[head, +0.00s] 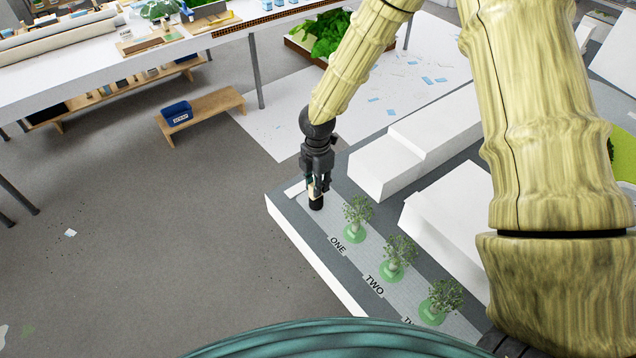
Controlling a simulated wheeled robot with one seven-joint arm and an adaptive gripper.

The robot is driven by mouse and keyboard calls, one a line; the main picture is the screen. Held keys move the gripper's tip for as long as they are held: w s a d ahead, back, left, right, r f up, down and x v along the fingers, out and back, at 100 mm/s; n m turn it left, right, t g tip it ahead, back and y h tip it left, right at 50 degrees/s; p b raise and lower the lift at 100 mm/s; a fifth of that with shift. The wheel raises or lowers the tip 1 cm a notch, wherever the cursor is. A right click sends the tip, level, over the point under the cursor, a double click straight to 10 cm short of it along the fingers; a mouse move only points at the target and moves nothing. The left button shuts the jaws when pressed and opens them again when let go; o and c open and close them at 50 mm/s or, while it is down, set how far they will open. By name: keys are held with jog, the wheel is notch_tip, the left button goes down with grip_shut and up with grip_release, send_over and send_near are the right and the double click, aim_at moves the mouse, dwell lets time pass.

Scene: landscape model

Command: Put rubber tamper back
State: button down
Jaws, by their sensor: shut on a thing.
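The rubber tamper (316,204) has a dark lower end and a pale upper part. My gripper (317,184) is shut on its upper part and points down. The tamper is upright over the near-left corner of the grey model base, close to a pale strip (295,188). I cannot tell whether its lower end touches the base. The gripper fingers hide part of the tamper.
Small model trees (357,212) on green discs stand in a row beside labels ONE and TWO. White building blocks (384,168) stand behind. A long table (120,75) and a bench (205,108) with a blue bin (177,114) are at upper left.

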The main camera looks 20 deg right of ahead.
jog(key=shift+f, duration=0.25)
jog(key=c, duration=1.2)
grip_release()
notch_tip(320, 180, up, 12)
